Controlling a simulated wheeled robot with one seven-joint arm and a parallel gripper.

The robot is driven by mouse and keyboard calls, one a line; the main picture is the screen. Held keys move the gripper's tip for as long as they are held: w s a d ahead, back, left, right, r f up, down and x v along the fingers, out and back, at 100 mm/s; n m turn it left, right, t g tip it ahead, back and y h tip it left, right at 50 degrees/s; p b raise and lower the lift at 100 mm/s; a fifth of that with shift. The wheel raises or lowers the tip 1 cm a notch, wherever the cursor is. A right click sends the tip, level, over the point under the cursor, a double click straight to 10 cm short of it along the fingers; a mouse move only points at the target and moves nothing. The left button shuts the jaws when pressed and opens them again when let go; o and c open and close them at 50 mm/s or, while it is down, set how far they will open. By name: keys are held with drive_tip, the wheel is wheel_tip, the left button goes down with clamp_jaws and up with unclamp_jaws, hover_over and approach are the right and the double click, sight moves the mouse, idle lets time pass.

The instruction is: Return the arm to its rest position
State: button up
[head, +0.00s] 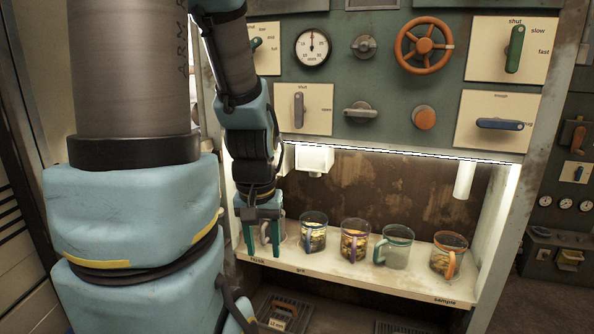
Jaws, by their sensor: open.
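My arm comes down at the left of the head view. My gripper (262,250) points downward, with two green fingers spread apart at the left end of the shelf (345,276). A pale glass mug (281,227) stands right behind the fingers and is partly hidden by them. I cannot tell whether the fingers touch it or stand around it.
Several glass mugs stand along the shelf: blue-purple handled (314,240), purple (354,247), teal (397,254) and orange (446,262). A green panel above carries a gauge (312,48), an orange handwheel (424,45) and levers. A white spout (314,160) hangs near my wrist.

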wheel_tip(320, 180, up, 12)
drive_tip(key=p, duration=1)
drive_tip(key=shift+p, duration=0.35)
drive_tip(key=shift+r, duration=0.1)
